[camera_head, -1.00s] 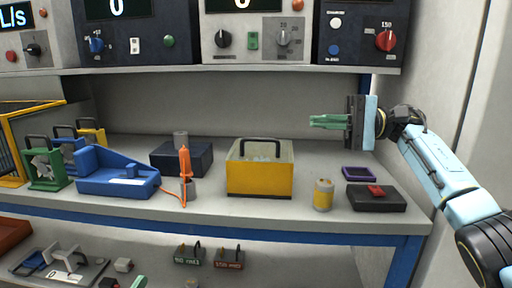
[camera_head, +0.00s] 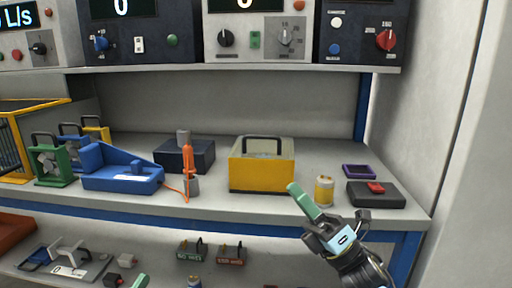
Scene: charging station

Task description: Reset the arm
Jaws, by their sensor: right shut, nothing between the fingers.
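My right gripper (camera_head: 299,193) has green fingers that are shut with nothing between them. It is in front of the workbench (camera_head: 230,208) near its front edge, pointing up and to the left. In the picture its fingertips lie just right of the lower corner of a yellow box (camera_head: 262,177) and left of a small yellow-and-white cylinder (camera_head: 323,190). I cannot tell how far it is from them in depth.
A black box with a red button (camera_head: 375,194) and a purple tray (camera_head: 358,171) stand at the right. A blue device (camera_head: 120,178), a green padlock-like block (camera_head: 52,166) and an orange probe (camera_head: 188,165) stand left. Instrument panels fill the upper shelf (camera_head: 230,67).

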